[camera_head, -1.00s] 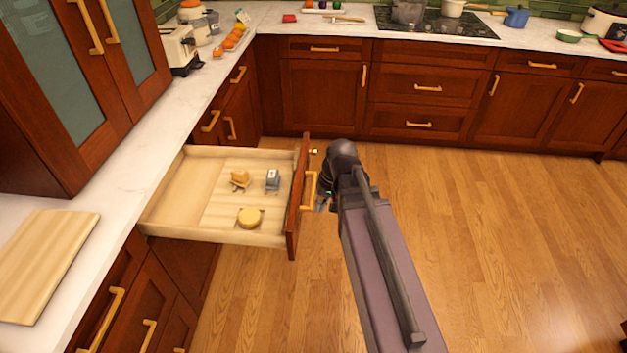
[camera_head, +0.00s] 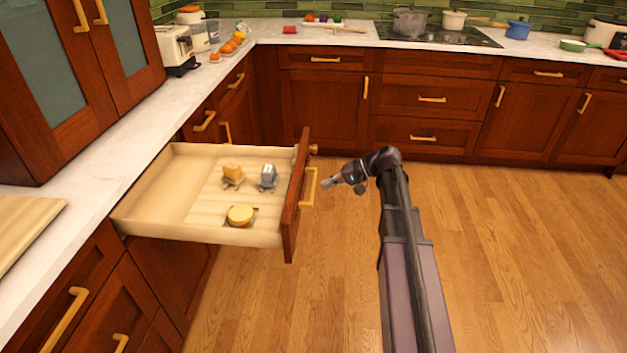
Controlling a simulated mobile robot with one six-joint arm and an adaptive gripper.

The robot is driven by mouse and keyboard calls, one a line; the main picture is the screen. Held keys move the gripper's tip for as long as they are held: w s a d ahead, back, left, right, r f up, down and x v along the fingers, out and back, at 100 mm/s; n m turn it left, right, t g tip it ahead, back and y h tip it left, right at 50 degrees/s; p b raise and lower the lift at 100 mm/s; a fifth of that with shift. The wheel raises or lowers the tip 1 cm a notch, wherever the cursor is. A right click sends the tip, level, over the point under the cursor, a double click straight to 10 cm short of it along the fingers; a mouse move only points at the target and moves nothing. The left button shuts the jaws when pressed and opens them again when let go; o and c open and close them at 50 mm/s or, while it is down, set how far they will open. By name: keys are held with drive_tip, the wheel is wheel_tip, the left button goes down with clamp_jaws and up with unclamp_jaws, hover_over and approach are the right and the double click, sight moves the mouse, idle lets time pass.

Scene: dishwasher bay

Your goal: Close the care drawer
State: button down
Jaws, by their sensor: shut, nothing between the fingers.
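The care drawer (camera_head: 293,205) stands pulled far out from the left cabinet run, with a dark red-brown front, a gold handle (camera_head: 309,188) and a pale wooden box. Inside it lie a small yellow-orange item (camera_head: 232,175), a small grey item (camera_head: 268,176) and a round yellow item (camera_head: 240,214). My gripper (camera_head: 326,184) is shut and empty. It points left toward the drawer front, close to the right of the handle in the picture. I cannot tell whether it touches the handle.
A white counter (camera_head: 120,150) with a toaster (camera_head: 174,48) and a cutting board (camera_head: 22,228) runs along the left. A counter with a cooktop (camera_head: 437,37) runs along the back.

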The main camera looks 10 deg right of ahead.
sight(312, 168)
drive_tip(key=w+d+f+t+y+b, duration=0.1)
drive_tip(key=w+d+t+y+b, duration=0.2)
drive_tip(key=d+b, duration=0.6)
drive_tip(key=w+d+y, duration=0.1)
drive_tip(key=w+y, duration=0.1)
drive_tip(key=w, duration=0.1)
drive_tip(key=shift+d+f+m, duration=0.3)
drive_tip(key=shift+d+f, duration=0.05)
drive_tip(key=shift+d, duration=0.05)
drive_tip(key=x, duration=1.4)
drive_tip(key=shift+w, duration=0.1)
drive_tip(key=shift+a, duration=0.1)
